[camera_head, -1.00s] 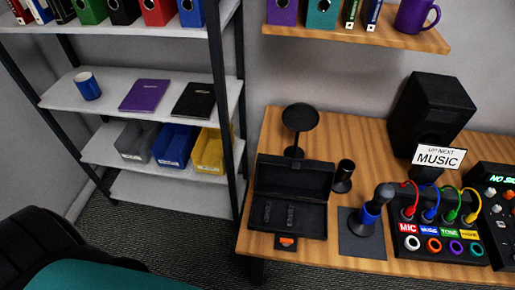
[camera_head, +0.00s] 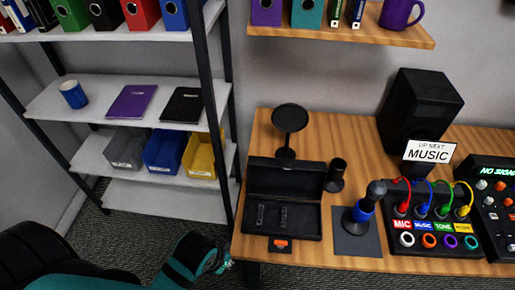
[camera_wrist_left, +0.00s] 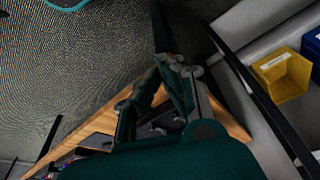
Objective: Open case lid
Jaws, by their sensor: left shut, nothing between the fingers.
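The black case (camera_head: 301,229) sits at the front left of the wooden desk. Its lid (camera_head: 287,178) stands raised at the back, so the inside shows with two small dark pieces in it. An orange-marked latch or tab (camera_head: 279,245) is at its front edge. My left gripper (camera_head: 222,265) is in the head view's lower part, left of the case, off the desk's edge and apart from the case. It also shows in the left wrist view (camera_wrist_left: 165,90), shut and empty, with the desk beyond it. My right gripper is in neither view.
A round black stand (camera_head: 289,119) is behind the case and a dark cylinder (camera_head: 336,176) to its right. A microphone-like stick on a pad (camera_head: 358,240) and a mixer with coloured cables (camera_head: 425,240) stand further right. A shelf rack (camera_head: 168,184) is at left.

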